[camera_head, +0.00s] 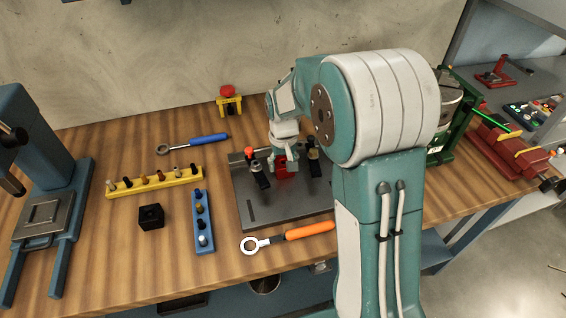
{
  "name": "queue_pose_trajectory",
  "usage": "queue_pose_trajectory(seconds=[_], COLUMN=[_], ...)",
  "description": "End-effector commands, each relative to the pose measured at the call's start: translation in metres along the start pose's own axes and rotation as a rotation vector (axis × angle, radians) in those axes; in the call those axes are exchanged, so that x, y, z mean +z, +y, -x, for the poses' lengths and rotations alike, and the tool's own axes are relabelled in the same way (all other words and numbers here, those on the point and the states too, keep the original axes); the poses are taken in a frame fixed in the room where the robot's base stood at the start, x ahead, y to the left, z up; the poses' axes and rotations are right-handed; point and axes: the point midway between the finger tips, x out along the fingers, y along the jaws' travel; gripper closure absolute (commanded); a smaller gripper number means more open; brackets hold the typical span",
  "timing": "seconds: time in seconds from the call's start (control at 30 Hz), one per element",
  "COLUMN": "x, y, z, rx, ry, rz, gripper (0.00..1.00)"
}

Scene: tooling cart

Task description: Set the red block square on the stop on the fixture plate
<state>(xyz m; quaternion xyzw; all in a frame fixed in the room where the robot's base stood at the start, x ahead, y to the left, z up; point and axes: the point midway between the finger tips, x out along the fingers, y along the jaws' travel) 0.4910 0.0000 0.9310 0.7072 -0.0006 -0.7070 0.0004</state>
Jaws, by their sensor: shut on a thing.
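The red block (285,170) is at my gripper, over the back middle of the grey fixture plate (262,207). My gripper (282,171) points down and is shut on the red block. I cannot tell whether the block touches the plate. Dark clamps stand on both sides of the block, the left one (260,176) with a red-orange tip. The stop cannot be told apart at this size. My arm hides the right part of the plate.
Left of the plate lie a blue peg strip (202,222), a yellow peg strip (155,182) and a black block (151,217). An orange-handled wrench (289,237) lies in front, a blue-handled one (192,143) behind. A red-topped yellow item (229,101) stands by the wall.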

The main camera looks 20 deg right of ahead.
Motion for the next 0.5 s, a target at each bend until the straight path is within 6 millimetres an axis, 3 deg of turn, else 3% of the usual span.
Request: queue_pose_trajectory(seconds=[0.27, 0.3, 0.33, 0.37, 0.5], x=[-0.0002, -0.0002, -0.0002, -0.0002, -0.0002], y=[0.0, 0.0, 0.0, 0.0, 0.0], z=[0.0002, 0.0002, 0.0003, 0.0002, 0.0002], rx=[0.0, 0.0, 0.0, 0.0, 0.0], ry=[0.001, 0.001, 0.001, 0.001, 0.0], rz=[0.0, 0.0, 0.0, 0.0, 0.0], gripper=[0.9, 0.2, 0.07, 0.0, 0.0])
